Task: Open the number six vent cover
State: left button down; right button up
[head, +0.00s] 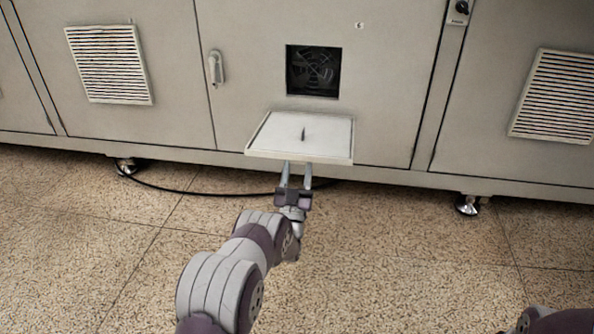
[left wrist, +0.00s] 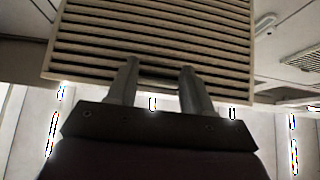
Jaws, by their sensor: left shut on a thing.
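The number six door (head: 225,110) carries a small "6" near its top. Its square vent opening (head: 312,71) is uncovered, and a dark fan shows inside. The white vent cover (head: 275,135) lies tilted nearly flat below and in front of the opening, its plain inner side up with a small dark upright piece in the middle. In the left wrist view its slatted face (left wrist: 155,38) is toward the camera. My left gripper (head: 296,168) is shut on the cover at its near edge; its fingers (left wrist: 160,75) meet the slats. Whether the cover is still hinged to the door is unclear.
Louvred vents on the left (head: 108,63) and right (head: 556,97) doors are covered. A door handle (head: 215,68) sits left of the opening, and a knob (head: 461,8) is at the top right. A black cable (head: 190,192) lies on the floor under the cabinet. The speckled floor in front is clear.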

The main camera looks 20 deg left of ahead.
pick_arm(q)
jog(key=shift+w+r, duration=0.1)
jog(key=shift+r, duration=0.05)
jog(key=shift+c, duration=2.2)
grip_release()
jog(key=p+v, duration=0.6)
jog(key=v, duration=0.6)
jog(key=shift+s+f, duration=0.25)
jog(key=shift+f, duration=0.1)
jog(key=shift+d, duration=0.1)
